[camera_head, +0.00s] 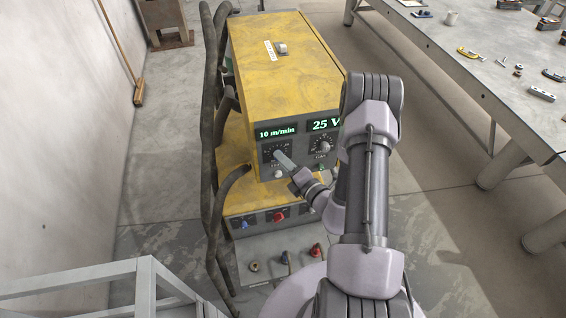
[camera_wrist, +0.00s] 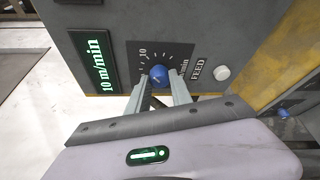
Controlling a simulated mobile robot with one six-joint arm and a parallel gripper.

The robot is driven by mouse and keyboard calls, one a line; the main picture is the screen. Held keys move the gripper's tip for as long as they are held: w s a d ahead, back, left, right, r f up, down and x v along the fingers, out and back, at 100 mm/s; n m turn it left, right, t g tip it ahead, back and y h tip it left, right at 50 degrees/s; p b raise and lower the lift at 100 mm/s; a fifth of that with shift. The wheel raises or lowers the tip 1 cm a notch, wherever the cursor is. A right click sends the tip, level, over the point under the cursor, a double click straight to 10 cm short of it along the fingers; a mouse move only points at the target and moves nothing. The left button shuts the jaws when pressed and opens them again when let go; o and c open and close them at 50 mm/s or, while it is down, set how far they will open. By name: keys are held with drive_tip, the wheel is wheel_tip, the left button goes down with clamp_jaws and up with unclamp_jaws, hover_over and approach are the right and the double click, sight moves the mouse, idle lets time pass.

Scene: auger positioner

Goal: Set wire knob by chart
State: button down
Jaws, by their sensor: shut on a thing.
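The yellow machine (camera_head: 278,80) stands ahead of me with a dark front panel. Its left display (camera_head: 276,132) reads 10 m/min in green, also readable in the wrist view (camera_wrist: 102,62). The right display (camera_head: 325,124) reads 25 V, partly covered by my arm. In the wrist view the blue wire feed knob (camera_wrist: 158,74) sits in a dial marked FEED. My gripper (camera_wrist: 166,84) is shut on this knob, one finger on each side. In the head view my gripper (camera_head: 279,157) reaches the left dial and hides its knob. No chart is readable in either view.
A second dial (camera_head: 320,146) sits to the right on the panel. Dark hoses (camera_head: 212,130) run down the machine's left side. A workbench (camera_head: 470,40) with tools is at the right. A grey frame (camera_head: 140,278) stands at lower left.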

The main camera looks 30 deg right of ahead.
idle(0.4)
drive_tip(key=c, duration=1.2)
unclamp_jaws()
drive_tip(key=shift+o, duration=0.2)
